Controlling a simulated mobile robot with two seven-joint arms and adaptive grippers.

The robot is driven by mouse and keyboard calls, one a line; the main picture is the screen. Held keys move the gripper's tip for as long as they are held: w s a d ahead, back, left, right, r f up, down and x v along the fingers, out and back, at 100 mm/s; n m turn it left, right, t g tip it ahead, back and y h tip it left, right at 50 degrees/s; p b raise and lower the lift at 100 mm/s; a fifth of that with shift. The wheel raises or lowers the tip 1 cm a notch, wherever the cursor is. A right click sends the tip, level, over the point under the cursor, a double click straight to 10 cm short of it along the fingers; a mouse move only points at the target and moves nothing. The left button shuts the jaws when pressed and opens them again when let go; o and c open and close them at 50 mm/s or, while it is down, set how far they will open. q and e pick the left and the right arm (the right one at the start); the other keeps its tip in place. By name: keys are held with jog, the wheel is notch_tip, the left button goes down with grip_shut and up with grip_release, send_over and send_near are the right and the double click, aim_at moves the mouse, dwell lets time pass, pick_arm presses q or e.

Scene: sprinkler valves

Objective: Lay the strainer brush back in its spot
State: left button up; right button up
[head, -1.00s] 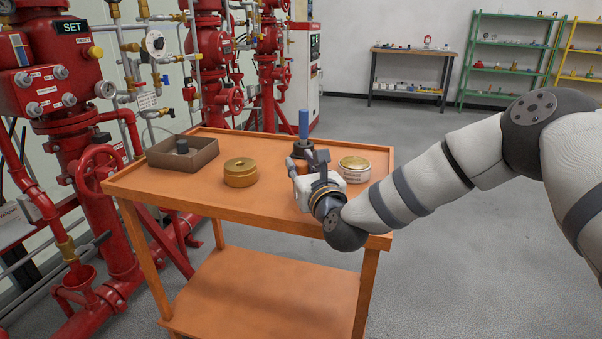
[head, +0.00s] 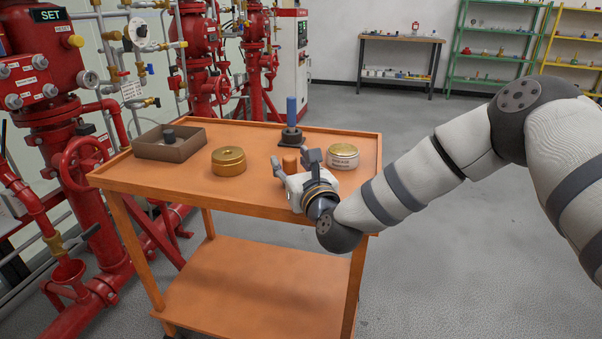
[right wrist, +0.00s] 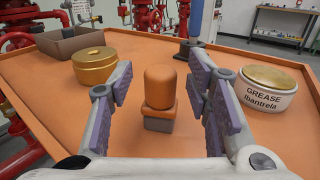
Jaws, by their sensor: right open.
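My right gripper (head: 293,160) is open above the near part of the orange cart top. A copper-coloured, round-topped piece on a grey block (right wrist: 160,95) stands between its spread fingers, with gaps on both sides; it also shows in the head view (head: 290,163). Behind it, an upright blue handle (head: 291,110) rises from a dark flanged base (head: 291,138). I cannot tell for sure which of these is the strainer brush, and no marked spot for it is clear. My left gripper is out of view.
The cart top (head: 210,194) has a raised rim. A brass disc (head: 228,164) stands left of my gripper, a grease tin (head: 343,157) close to its right. A brown open box (head: 160,150) holds a dark cylinder. Red valve pipework (head: 85,165) flanks the cart's left.

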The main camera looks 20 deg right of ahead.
jog(key=s, duration=1)
jog(key=shift+s, duration=0.1)
